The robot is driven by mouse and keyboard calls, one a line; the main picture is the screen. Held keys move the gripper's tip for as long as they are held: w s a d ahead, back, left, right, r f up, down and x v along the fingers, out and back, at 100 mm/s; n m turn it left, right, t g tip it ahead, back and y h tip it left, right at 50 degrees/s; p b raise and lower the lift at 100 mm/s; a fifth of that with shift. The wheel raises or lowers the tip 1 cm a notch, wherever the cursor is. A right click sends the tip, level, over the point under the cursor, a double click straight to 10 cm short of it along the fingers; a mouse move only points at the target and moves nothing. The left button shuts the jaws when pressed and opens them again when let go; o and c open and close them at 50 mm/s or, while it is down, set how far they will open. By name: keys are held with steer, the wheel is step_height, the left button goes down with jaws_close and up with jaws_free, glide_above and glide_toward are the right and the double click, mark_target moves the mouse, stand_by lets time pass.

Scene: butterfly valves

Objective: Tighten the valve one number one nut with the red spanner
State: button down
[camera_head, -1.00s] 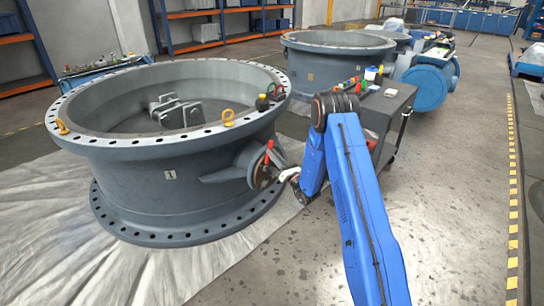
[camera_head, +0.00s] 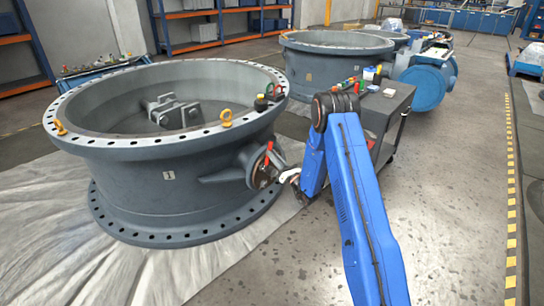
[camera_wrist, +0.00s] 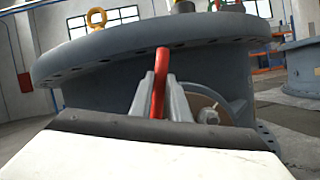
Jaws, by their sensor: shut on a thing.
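Valve one (camera_head: 165,170) is a large grey ring-shaped body with a small number 1 plate on its side, standing at the left. On its right side is a round flange (camera_wrist: 205,100) with a pale nut (camera_wrist: 209,115) and bolt end. My gripper (camera_wrist: 161,88) is shut on the red spanner (camera_wrist: 159,70), which stands up between the two grey fingers. The red spanner (camera_head: 269,147) also shows beside the flange in the head view. The spanner's lower end is hidden behind my gripper, so I cannot tell whether it sits on a nut.
A grey tool trolley (camera_head: 388,112) with small items on top stands behind my blue arm. A second grey valve (camera_head: 325,70) and a blue cylinder (camera_head: 428,85) stand farther back. Pale sheeting (camera_head: 50,235) lies under valve one.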

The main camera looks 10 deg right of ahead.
steer(key=shift+s+d, duration=0.8)
steer(key=shift+s, duration=0.3)
steer(key=shift+a+r, duration=0.1)
steer(key=s+a+n+g+y, duration=0.1)
steer(key=n, duration=0.3)
steer(key=s+a+n+g+y, duration=0.1)
steer(key=a+n+y, duration=0.1)
steer(key=n, duration=0.2)
steer(key=s+a+n+g+y, duration=0.1)
steer(key=n+g+y, duration=0.1)
steer(key=n, duration=0.2)
steer(key=shift+s+a, duration=0.2)
steer(key=shift+a, duration=0.05)
steer(key=s+d, duration=0.1)
steer(key=s, duration=0.1)
steer(key=s+d, duration=0.2)
